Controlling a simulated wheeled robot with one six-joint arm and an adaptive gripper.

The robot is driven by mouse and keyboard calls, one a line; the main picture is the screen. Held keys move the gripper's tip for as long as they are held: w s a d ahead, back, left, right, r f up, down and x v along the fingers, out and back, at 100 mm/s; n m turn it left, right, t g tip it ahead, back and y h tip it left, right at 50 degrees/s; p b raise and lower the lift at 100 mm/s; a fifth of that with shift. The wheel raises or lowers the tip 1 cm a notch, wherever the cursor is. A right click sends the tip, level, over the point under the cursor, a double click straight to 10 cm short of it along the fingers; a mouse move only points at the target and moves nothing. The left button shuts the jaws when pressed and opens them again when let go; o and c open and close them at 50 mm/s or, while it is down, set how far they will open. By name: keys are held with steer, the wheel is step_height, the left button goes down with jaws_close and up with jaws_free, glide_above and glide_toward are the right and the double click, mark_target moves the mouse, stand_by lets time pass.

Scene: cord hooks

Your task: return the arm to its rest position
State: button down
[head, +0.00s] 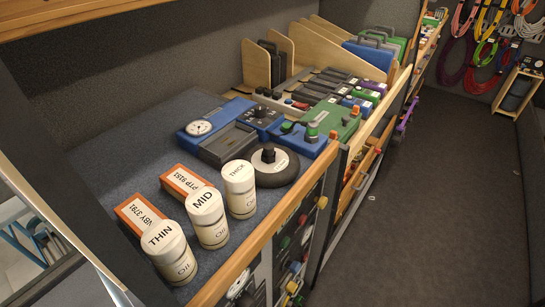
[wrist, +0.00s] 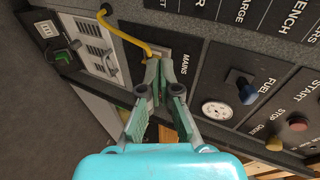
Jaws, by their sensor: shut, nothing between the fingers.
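My gripper (wrist: 160,72) shows in the wrist view, with its two green fingers together and nothing seen between them. The fingertips are in front of a dark control panel, by the label MAINS (wrist: 185,68). I cannot tell how far they are from the panel. A yellow cord (wrist: 127,36) runs from the upper left to behind the fingertips, where its end is partly hidden. My gripper does not show in the head view.
The panel carries a blue FUEL knob (wrist: 243,88), a white gauge (wrist: 218,111) and a red knob (wrist: 297,123). In the head view, oil bottles (head: 208,218) and boxes stand on a bench (head: 110,160). Floor (head: 440,200) at right is clear.

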steer(key=s+d+r+n+h, duration=0.15)
steer(key=s+h, duration=0.25)
steer(key=s, duration=0.4)
steer(key=s+d+r+h, duration=0.3)
steer(key=s, duration=0.5)
steer(key=s+d+r+n+t+h, duration=0.1)
steer(key=s+r+n+t, duration=0.1)
steer(key=r, duration=1.1)
steer(key=s+d+r+n+t+h, duration=0.1)
steer(key=s+r+n+t, duration=0.2)
steer(key=r, duration=1)
steer(key=shift+s+d+r+n+t, duration=0.25)
steer(key=shift+s+d+n+t, duration=0.1)
steer(key=shift+s+n, duration=0.45)
